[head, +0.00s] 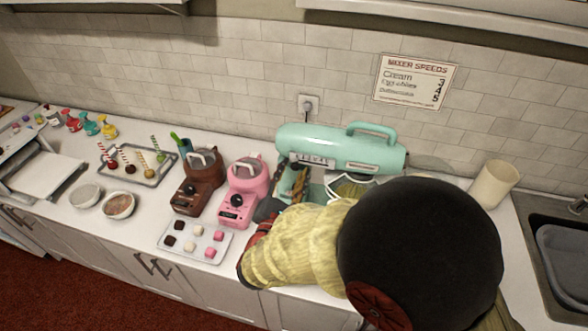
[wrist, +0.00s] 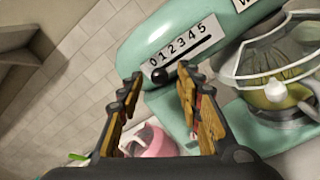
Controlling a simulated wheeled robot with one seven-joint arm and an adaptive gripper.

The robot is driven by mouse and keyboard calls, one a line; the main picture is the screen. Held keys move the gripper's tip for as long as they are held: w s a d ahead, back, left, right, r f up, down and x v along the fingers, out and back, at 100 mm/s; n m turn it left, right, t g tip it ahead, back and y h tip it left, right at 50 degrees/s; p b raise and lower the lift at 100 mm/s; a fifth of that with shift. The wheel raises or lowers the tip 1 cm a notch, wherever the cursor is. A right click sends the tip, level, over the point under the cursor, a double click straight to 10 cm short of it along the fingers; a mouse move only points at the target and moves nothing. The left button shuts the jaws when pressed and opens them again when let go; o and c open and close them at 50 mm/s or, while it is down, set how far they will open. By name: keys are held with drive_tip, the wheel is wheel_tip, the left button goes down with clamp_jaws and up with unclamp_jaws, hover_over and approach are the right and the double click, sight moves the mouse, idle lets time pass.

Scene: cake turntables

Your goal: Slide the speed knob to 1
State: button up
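The mint-green stand mixer (head: 400,157) stands against the wall in the head view; its tilted body (wrist: 150,45) fills the top of the wrist view. Its white speed label (wrist: 180,45) reads 0 to 5 beside a dark slot. The dark round speed knob (wrist: 161,76) sits at the low end of the slot, by the 0. My gripper (wrist: 161,72) is open, its two ridged fingertips on either side of the knob in the picture. I cannot tell whether either finger touches it. In the head view my gripper (head: 297,178) is partly hidden before the mixer.
A pink melting pot (head: 240,188) stands just left of my gripper, with a brown one (head: 198,182) beyond it. A tray of chocolates (head: 194,241) lies in front. The mixer's glass-covered bowl (wrist: 275,75) is at the right of the wrist view. A cream canister (head: 494,184) stands farther right.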

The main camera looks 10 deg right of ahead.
drive_tip(key=shift+x, duration=0.8)
drive_tip(key=shift+c, duration=1.3)
clamp_jaws()
